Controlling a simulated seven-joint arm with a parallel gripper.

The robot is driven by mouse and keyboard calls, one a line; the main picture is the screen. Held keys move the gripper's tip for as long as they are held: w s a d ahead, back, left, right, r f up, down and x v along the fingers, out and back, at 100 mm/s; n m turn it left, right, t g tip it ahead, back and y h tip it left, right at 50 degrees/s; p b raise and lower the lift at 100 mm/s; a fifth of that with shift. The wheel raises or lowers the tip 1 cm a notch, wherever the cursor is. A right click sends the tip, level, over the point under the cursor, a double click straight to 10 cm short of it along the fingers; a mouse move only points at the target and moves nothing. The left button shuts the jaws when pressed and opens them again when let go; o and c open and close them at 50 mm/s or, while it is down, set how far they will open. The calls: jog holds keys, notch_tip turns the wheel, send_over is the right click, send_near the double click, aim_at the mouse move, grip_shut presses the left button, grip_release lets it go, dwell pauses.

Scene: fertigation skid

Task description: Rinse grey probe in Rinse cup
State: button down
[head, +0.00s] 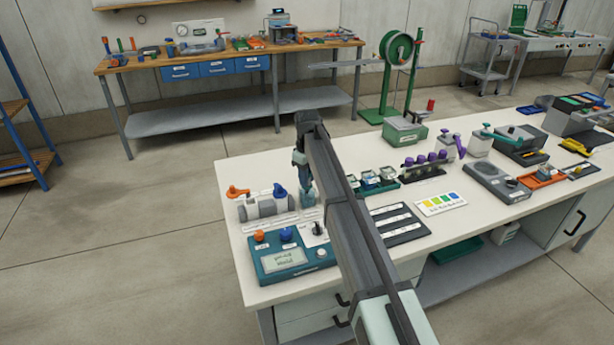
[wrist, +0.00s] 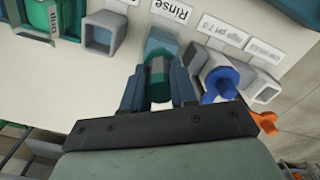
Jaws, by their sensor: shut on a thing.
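My gripper (wrist: 158,90) is shut on a short cylinder, apparently the grey probe (wrist: 158,72), which looks dark green-teal in the wrist view. In the head view, my gripper (head: 304,182) points down at the left end of the white bench. The teal Rinse cup (wrist: 162,43) is directly beyond the held cylinder, beside the "Rinse" label (wrist: 172,11). The cup also shows below my gripper in the head view (head: 307,200). The probe's lower end is hidden, so I cannot tell whether it is inside the cup.
An empty grey square cup (wrist: 99,42) is on the other side. The teal meter (head: 292,257) sits at the bench's front. Small bottles (head: 372,180) stand to the right.

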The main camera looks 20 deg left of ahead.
jog(key=shift+r, duration=0.15)
jog(key=shift+r, duration=4.15)
